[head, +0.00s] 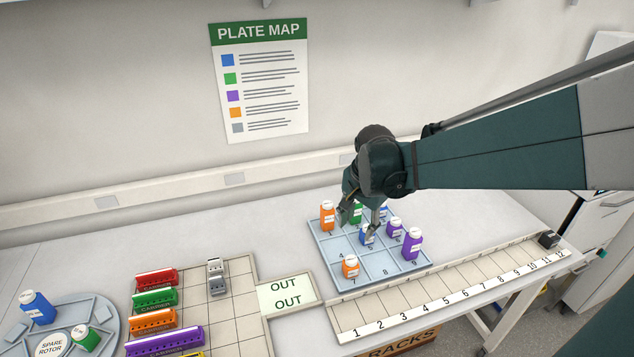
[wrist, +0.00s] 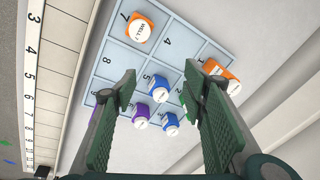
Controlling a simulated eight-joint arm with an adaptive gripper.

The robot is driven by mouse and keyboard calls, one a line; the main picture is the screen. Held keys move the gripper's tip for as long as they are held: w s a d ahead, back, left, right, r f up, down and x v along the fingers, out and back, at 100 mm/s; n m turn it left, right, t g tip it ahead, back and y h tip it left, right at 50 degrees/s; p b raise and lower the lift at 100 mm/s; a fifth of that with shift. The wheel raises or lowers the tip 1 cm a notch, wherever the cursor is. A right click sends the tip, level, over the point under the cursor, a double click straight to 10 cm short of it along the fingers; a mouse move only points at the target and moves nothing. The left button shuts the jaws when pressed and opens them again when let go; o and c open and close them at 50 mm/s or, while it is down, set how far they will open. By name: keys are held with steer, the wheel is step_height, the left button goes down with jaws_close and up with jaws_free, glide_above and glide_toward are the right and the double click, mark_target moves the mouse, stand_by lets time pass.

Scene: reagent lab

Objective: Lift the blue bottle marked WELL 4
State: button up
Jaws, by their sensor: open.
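The light blue numbered tray (head: 383,269) holds two blue bottles. One blue bottle (head: 367,235) stands in cell 5; it also shows in the wrist view (wrist: 157,87). The other blue bottle (wrist: 168,121) is in the cell 3 corner, mostly hidden behind my gripper in the head view. A third blue bottle (head: 38,308) stands on the spare rotor at left. I cannot read WELL 4 on any of them. Cell 4 is empty. My gripper (head: 360,223) is open and empty above the tray, its fingers around the middle area near the cell 5 bottle.
Tray neighbours are green (head: 356,211), orange (head: 328,216) and purple (head: 394,228) bottles, another purple bottle (head: 413,243), and an orange one (head: 350,267) in cell 7. A numbered rack strip (head: 450,291) lies in front. Coloured carriers (head: 154,298) and the spare rotor (head: 103,329) are at left.

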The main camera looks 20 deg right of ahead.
steer(key=w+d+f+m+p, duration=0.1)
steer(key=w+d, duration=0.1)
steer(key=w+d+f+m+g+p, duration=0.1)
steer(key=d+m+p, duration=0.1)
steer(key=w+d+f+m+p, duration=0.1)
steer(key=w+d+m+p, duration=0.1)
steer(key=shift+w+d+f+g, duration=0.3)
steer(key=shift+g, duration=0.1)
steer(key=shift+w+d+f+m+p, duration=0.25)
steer(key=shift+d+f+m+p, duration=0.15)
steer(key=shift+d+f, duration=0.15)
steer(key=shift+f, duration=1.3)
steer(key=shift+f, duration=0.15)
steer(key=shift+w+a+f, duration=0.1)
steer(key=shift+f, duration=2.35)
steer(key=shift+c, duration=0.5)
